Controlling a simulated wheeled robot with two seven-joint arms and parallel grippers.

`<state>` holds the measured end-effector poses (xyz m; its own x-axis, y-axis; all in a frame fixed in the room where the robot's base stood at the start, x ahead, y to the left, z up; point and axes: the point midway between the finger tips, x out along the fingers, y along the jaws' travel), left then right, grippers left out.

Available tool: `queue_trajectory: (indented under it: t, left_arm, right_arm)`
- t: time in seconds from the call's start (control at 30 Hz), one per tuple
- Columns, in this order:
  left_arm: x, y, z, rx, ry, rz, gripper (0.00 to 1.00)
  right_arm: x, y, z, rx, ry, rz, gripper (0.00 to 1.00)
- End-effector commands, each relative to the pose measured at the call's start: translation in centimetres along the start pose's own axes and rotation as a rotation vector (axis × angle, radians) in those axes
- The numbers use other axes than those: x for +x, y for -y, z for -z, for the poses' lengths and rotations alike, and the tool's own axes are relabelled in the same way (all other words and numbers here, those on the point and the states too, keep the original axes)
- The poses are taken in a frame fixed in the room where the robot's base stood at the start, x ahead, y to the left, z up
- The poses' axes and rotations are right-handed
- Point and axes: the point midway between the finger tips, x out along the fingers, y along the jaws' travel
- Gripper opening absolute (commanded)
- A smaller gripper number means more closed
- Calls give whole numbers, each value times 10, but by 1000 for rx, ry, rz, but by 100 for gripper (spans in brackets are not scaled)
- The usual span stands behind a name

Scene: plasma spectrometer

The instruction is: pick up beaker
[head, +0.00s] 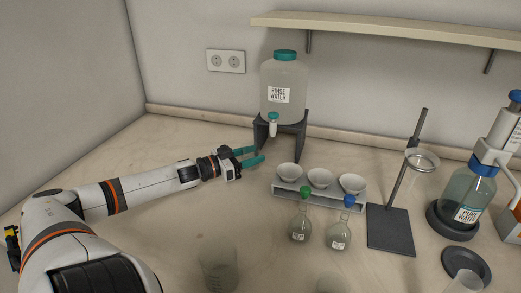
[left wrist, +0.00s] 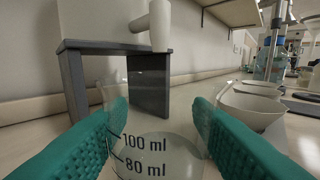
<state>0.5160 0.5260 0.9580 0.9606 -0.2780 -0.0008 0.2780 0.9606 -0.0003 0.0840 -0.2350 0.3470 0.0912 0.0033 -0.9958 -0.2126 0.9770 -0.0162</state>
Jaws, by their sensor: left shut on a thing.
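A clear glass beaker (left wrist: 155,150) with black 100 ml and 80 ml marks stands between the teal finger pads of my left gripper (left wrist: 155,135) in the left wrist view. The pads press on it from both sides. In the head view my left gripper (head: 250,157) is shut on it, low over the counter in front of the rinse water stand; the glass itself is hard to make out there. Whether the beaker touches the counter I cannot tell. Another clear beaker (head: 218,268) stands at the front of the counter. My right gripper is not in view.
The rinse water tank (head: 283,85) sits on a dark stand (head: 290,135) behind the gripper. Right of it are a rack with white bowls (head: 320,178), two stoppered flasks (head: 301,228), a ring stand (head: 390,230) and a pure water bottle (head: 466,195). The counter's left is free.

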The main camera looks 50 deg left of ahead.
Motion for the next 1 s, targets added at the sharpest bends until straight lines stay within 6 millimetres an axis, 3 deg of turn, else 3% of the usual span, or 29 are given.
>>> queue_trajectory:
  t: [0.6, 1.0]
  left_arm:
    - [-91, 0, -1, -1, 0, -1, 22]
    - [-106, 0, -1, 0, 1, 1, 22]
  right_arm:
    - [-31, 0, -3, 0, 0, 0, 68]
    - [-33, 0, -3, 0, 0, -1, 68]
